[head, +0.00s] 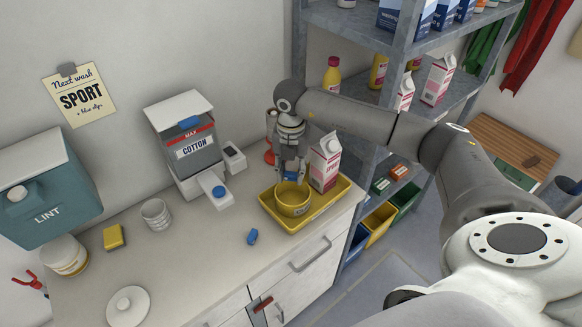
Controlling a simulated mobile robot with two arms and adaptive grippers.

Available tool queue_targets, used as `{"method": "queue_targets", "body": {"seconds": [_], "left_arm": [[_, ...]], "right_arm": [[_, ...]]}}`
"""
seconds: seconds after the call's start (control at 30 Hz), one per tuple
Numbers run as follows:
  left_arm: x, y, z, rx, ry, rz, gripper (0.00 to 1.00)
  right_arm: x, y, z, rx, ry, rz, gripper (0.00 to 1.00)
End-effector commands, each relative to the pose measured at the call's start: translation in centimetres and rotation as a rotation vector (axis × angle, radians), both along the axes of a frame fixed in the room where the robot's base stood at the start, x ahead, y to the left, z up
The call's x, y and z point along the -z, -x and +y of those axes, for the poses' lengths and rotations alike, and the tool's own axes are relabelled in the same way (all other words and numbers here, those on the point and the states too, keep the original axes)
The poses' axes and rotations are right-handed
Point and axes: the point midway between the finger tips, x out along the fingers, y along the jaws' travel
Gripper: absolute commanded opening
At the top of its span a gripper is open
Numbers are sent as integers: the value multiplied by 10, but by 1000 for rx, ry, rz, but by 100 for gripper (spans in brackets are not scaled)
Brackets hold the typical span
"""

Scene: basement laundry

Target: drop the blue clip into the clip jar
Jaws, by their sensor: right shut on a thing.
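My right gripper (291,172) comes down from above at the back of the counter and is shut on a small bluish thing. This looks like a blue clip, but the fingers hide most of it. The fingertips are at the far rim of a round yellow pot (293,206); I cannot tell whether they touch it. Another small blue piece, clip-like, (252,237) lies on the counter. A white jar with a yellow band (65,257) stands at the left; I cannot tell which vessel is the clip jar. My left gripper is not in view.
The pot stands in a yellow tray (328,212) beside a pink-and-white carton (325,165). Shelves rise at the right.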

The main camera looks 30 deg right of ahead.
Motion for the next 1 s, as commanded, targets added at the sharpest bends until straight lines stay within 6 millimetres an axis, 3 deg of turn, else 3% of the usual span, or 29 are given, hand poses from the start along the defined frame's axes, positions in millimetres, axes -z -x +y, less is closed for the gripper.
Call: {"method": "queue_targets", "body": {"seconds": [0.03,0.2,0.57,0.6,0.77,1.0], "left_arm": [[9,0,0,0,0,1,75],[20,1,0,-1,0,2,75],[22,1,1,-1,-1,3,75],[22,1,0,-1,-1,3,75],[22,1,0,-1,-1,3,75],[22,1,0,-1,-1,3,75]], "right_arm": [[11,0,0,0,0,1,24],[29,0,0,-1,1,1,24],[34,0,0,-2,1,1,24],[34,0,0,-2,1,1,37],[34,0,0,-2,1,1,58],[34,0,0,-2,1,1,58]]}}
